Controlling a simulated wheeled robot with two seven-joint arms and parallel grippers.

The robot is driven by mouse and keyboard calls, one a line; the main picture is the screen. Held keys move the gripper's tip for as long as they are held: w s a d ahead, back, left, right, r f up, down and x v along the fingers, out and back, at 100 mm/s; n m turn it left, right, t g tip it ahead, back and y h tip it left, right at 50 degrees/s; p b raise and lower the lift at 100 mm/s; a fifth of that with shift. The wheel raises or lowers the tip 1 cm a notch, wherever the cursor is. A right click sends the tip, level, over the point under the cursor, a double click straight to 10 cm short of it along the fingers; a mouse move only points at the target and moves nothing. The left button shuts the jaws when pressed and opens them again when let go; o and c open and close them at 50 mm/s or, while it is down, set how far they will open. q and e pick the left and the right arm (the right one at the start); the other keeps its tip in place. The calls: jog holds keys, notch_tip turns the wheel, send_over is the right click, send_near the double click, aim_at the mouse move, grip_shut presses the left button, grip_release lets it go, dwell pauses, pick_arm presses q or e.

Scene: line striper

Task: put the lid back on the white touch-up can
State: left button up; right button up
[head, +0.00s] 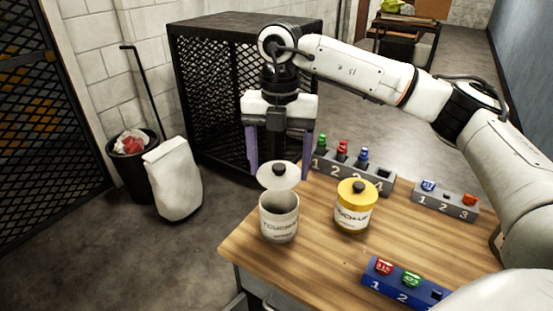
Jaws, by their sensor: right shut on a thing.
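The white touch-up can (279,222) stands upright near the left part of the wooden table, its mouth open and dark inside. The white lid (267,181) with a black knob shows just above and behind the can's mouth, apart from the rim as far as I can tell. My right gripper (279,172) points down from above. My left gripper is not in view.
A yellow can (354,212) with a yellow lid stands right of the white can. Grey numbered racks (350,175) (444,205) and a blue rack (408,292) stand on the table (320,245). A black mesh cage, bin and white sack are on the floor beyond.

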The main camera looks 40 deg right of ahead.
aim_at(280, 177)
jog(key=shift+s+f+b, duration=0.1)
jog(key=shift+f+b, duration=0.3)
jog(key=shift+f, duration=0.4)
notch_tip(280, 177, down, 3)
jog(key=shift+r+b, duration=0.15)
jog(key=shift+b, duration=0.8)
jog(key=shift+f+b, duration=0.6)
jog(key=shift+f, duration=0.35)
jog(key=shift+f, duration=0.2)
dwell(0.3)
jog(key=o, duration=1.3)
